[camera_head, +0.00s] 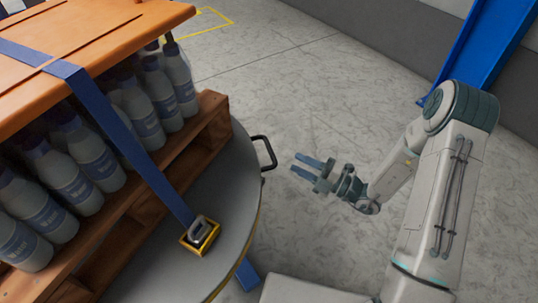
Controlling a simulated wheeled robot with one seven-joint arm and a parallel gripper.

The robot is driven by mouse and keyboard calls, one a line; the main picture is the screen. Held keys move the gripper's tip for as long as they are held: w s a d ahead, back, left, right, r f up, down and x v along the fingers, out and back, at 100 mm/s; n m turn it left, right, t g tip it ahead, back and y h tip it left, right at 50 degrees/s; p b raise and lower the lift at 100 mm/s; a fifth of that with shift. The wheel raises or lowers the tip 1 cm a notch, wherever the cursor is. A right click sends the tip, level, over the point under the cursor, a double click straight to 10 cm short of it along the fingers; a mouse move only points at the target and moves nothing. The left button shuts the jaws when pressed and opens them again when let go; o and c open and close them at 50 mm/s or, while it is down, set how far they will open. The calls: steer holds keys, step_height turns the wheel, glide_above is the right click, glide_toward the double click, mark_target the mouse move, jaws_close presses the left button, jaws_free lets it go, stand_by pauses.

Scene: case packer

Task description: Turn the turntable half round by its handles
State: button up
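The grey round turntable (218,212) fills the lower left, with a wooden pallet load on it. One dark, U-shaped handle (266,152) stands out from its rim toward my gripper. Any other handle is hidden or out of view. My gripper (306,166) is to the right of this handle, with its two blue-grey fingers pointing left toward it. The fingers are apart with a gap between them and nothing in it. They do not appear to touch the handle.
The wooden pallet (188,140) carries several water bottles (148,118) under an orange board (85,40). A blue strap (130,140) runs over the load to a yellow buckle (200,235) on the turntable. A blue chute-like structure (485,45) stands at upper right. Bare floor (310,90) lies beyond my gripper.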

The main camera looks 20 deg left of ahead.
mark_target(270, 148)
steer(key=b+x, duration=0.2)
steer(key=x, duration=0.8)
steer(key=shift+a, duration=0.15)
jaws_close()
